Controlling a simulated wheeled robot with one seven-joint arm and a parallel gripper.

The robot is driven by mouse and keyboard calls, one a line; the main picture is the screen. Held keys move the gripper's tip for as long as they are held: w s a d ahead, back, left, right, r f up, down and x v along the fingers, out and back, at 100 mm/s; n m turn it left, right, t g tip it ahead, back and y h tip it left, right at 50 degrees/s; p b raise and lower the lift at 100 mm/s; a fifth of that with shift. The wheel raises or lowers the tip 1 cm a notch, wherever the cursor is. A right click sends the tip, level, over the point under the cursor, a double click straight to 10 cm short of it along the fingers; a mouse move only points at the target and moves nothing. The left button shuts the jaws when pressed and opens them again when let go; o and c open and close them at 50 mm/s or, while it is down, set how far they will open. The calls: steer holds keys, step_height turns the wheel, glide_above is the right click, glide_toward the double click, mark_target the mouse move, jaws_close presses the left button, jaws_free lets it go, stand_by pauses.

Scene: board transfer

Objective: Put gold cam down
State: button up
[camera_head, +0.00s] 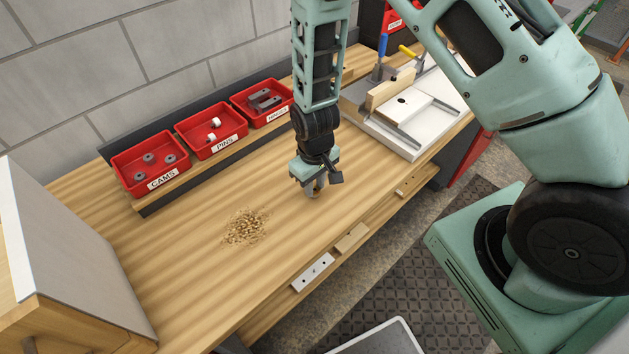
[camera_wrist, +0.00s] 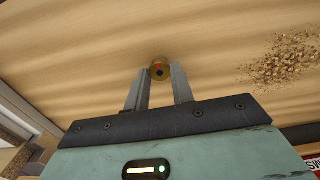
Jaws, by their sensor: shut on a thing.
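My gripper (camera_head: 313,191) points down, low over the bench top in the head view. It also shows in the wrist view (camera_wrist: 160,82), where its two fingers are closed on the gold cam (camera_wrist: 158,67). The cam is a small round gold piece with a dark centre and a reddish mark, held at the fingertips. In the head view the cam is mostly hidden by the fingers. I cannot tell whether it touches the wood. The wooden bench top (camera_head: 200,270) is bare around the gripper.
A pile of wood shavings (camera_head: 245,228) lies left of my gripper. Red bins for cams (camera_head: 150,165), pins (camera_head: 211,133) and a third kind (camera_head: 262,103) stand along the back. A white board fixture (camera_head: 405,120) stands at right.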

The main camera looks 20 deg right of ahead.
steer(key=shift+f, duration=0.2)
steer(key=shift+f, duration=0.1)
steer(key=o, duration=1)
steer(key=shift+r, duration=0.2)
step_height(320, 180, up, 12)
steer(key=b, duration=0.3)
steer(key=s+a+r+n, duration=0.2)
steer(key=s+r, duration=0.4)
steer(key=s, duration=0.4)
steer(key=s+a+r+n, duration=0.2)
steer(key=s+a+r, duration=0.2)
steer(key=s+r, duration=0.3)
steer(key=s, duration=0.3)
steer(key=shift+a+y, duration=0.15)
steer(key=shift+y, duration=0.15)
